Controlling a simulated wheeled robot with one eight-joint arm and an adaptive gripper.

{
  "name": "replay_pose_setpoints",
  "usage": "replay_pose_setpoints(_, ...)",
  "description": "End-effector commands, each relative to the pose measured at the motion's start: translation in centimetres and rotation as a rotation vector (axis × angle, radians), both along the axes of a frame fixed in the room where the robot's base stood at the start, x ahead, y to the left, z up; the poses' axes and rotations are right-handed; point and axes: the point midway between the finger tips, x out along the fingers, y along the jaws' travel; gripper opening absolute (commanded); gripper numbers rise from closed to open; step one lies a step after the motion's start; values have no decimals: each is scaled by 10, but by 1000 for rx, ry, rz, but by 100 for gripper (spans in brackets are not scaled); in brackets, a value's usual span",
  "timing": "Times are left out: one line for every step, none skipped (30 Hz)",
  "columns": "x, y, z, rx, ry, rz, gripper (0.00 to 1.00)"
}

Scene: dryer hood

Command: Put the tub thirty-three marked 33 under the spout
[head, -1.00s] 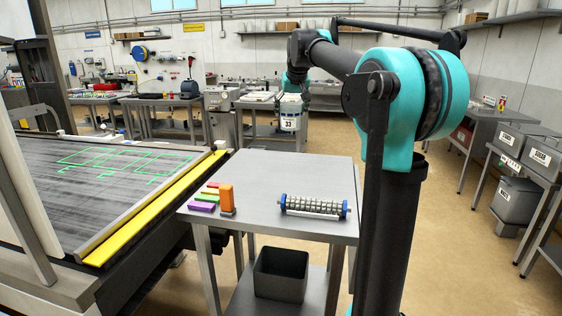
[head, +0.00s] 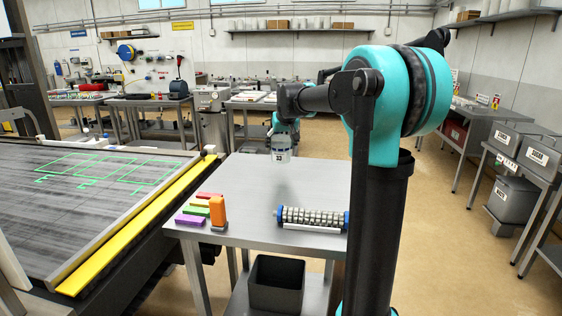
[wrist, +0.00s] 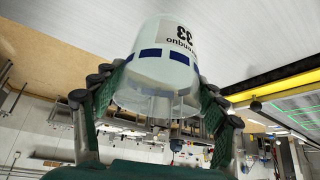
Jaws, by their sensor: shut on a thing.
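The tub thirty-three (head: 281,149) is a pale, translucent tub with blue bands and a label. In the wrist view the tub (wrist: 165,62) shows the number 33, upside down in that picture. My gripper (head: 284,132) is shut on the tub, with one finger on each side of it in the wrist view (wrist: 158,88). In the head view the tub hangs in front of the far part of the grey table, apparently above its surface. I cannot make out a spout in either view.
The grey table (head: 255,180) holds coloured blocks (head: 205,209) and a roller with blue ends (head: 312,218). Its middle is clear. A dark bin (head: 276,284) is on its lower shelf. A dark bed with a yellow edge (head: 140,223) stands left. Labelled grey bins (head: 510,138) stand right.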

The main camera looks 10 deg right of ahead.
Motion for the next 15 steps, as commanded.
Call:
replay_pose_setpoints(0,0,-9,0,0,0,45)
replay_pose_setpoints(0,0,-13,0,0,0,45)
replay_pose_setpoints(0,0,-18,0,0,0,45)
replay_pose_setpoints(0,0,-21,0,0,0,45)
replay_pose_setpoints(0,0,-23,0,0,0,45)
replay_pose_setpoints(0,0,-25,0,0,0,45)
replay_pose_setpoints(0,0,-26,0,0,0,45)
replay_pose_setpoints(0,0,-27,0,0,0,45)
replay_pose_setpoints(0,0,-30,0,0,0,45)
replay_pose_setpoints(0,0,-32,0,0,0,45)
replay_pose_setpoints(0,0,-35,0,0,0,45)
replay_pose_setpoints(0,0,-40,0,0,0,45)
replay_pose_setpoints(0,0,-45,0,0,0,45)
replay_pose_setpoints(0,0,-49,0,0,0,45)
replay_pose_setpoints(0,0,-55,0,0,0,45)
